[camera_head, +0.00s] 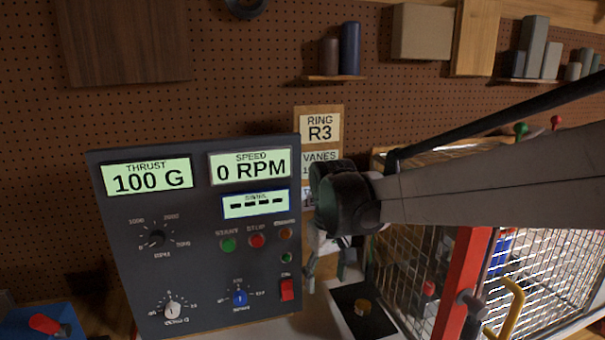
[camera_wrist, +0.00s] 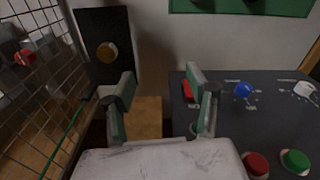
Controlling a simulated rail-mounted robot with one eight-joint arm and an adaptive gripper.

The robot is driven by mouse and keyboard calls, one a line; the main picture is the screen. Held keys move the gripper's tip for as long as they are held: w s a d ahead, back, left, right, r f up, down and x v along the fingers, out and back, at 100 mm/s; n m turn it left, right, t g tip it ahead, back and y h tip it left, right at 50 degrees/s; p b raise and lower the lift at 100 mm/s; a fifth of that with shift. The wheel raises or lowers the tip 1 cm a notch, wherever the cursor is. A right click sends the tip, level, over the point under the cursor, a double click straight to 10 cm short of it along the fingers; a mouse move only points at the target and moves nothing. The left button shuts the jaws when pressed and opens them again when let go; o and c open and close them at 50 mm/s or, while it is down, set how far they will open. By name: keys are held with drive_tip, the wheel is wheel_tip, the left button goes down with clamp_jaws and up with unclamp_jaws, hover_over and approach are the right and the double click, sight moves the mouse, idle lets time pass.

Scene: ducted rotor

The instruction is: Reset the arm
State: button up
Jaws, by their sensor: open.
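My gripper (camera_head: 330,272) hangs in front of the right edge of the dark control panel (camera_head: 200,215). In the wrist view my gripper (camera_wrist: 163,92) has its two fingers spread apart with nothing between them. The panel's red switch (camera_wrist: 188,91) shows just behind the right finger, and in the head view the red switch (camera_head: 287,289) is left of the gripper. I cannot tell whether the finger touches it. The displays read thrust 100 G and speed 0 RPM, and a third shows dashes. My arm reaches in from the right and hides part of the ring and vanes card (camera_head: 320,128).
A wire mesh cage (camera_head: 540,270) with a red post (camera_head: 465,285) and yellow handle (camera_head: 510,305) stands at right. A black box with a brass knob (camera_head: 362,306) sits between panel and cage. A blue box with a red lever (camera_head: 45,324) is at lower left.

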drive_tip(key=s+d+m+t+b, duration=0.1)
drive_tip(key=s+d+m+t, duration=0.1)
drive_tip(key=s+d, duration=0.5)
drive_tip(key=s+d+f+m+t+b, duration=0.1)
drive_tip(key=s+d+m+t+b, duration=0.1)
drive_tip(key=s+d, duration=0.5)
drive_tip(key=s+m+t, duration=0.1)
drive_tip(key=s+t, duration=0.1)
drive_tip(key=s, duration=0.4)
drive_tip(key=shift+s+f+t, duration=0.2)
drive_tip(key=shift+s+t, duration=0.1)
drive_tip(key=shift+s, duration=0.05)
